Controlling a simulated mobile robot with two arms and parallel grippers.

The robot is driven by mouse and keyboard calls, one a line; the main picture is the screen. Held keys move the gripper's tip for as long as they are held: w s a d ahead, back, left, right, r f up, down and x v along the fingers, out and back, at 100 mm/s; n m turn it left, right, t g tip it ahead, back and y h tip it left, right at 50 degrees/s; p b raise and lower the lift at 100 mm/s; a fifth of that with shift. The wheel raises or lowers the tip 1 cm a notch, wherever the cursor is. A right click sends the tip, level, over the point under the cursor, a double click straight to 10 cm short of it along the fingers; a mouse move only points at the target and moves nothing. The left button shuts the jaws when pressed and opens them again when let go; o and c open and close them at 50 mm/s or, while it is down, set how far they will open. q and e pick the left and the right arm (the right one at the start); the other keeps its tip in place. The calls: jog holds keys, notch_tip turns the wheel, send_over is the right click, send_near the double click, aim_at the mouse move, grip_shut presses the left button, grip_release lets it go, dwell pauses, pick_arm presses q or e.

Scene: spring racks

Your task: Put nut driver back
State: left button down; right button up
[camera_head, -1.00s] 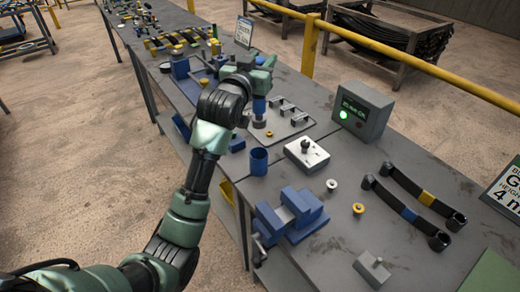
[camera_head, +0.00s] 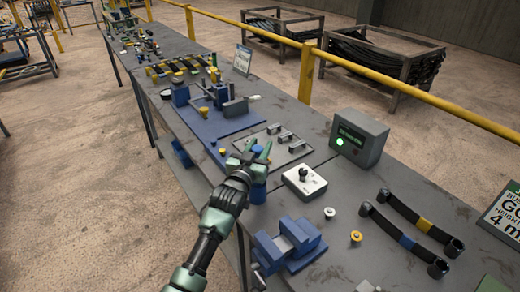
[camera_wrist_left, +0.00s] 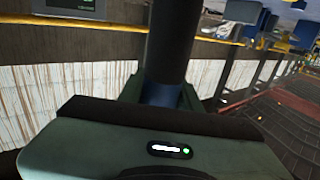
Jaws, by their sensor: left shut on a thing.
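My left gripper (camera_head: 252,158) is shut on the nut driver, directly over the blue cup-shaped holder (camera_head: 258,192) at the near-left edge of the bench. A bit of blue (camera_head: 257,149) shows between the fingers and seems to be the driver's handle. The left wrist view shows the nut driver (camera_wrist_left: 170,45) as a dark upright cylinder, blue lower down, between the fingers. The fingers hide the holder's mouth, so I cannot tell how far the driver sits inside it. My right gripper is not in view.
A white box with a black knob (camera_head: 304,182) stands right of the holder. A blue fixture (camera_head: 288,243) is nearer. A grey plate with clips (camera_head: 290,150) lies behind, with a control box (camera_head: 358,138) to the right. Two dark straps (camera_head: 405,238) lie at right.

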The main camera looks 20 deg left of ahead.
pick_arm(q)
jog(key=shift+f, duration=0.45)
jog(key=c, duration=1.4)
grip_release()
jog(key=shift+f, duration=0.35)
jog(key=o, duration=0.4)
jog(key=shift+r, duration=0.1)
jog(key=shift+r, duration=0.1)
jog(key=shift+s, duration=0.25)
jog(key=s+b, duration=0.2)
jog(key=s, duration=0.9)
jog(key=shift+s+a, duration=0.25)
jog(key=shift+s, duration=0.1)
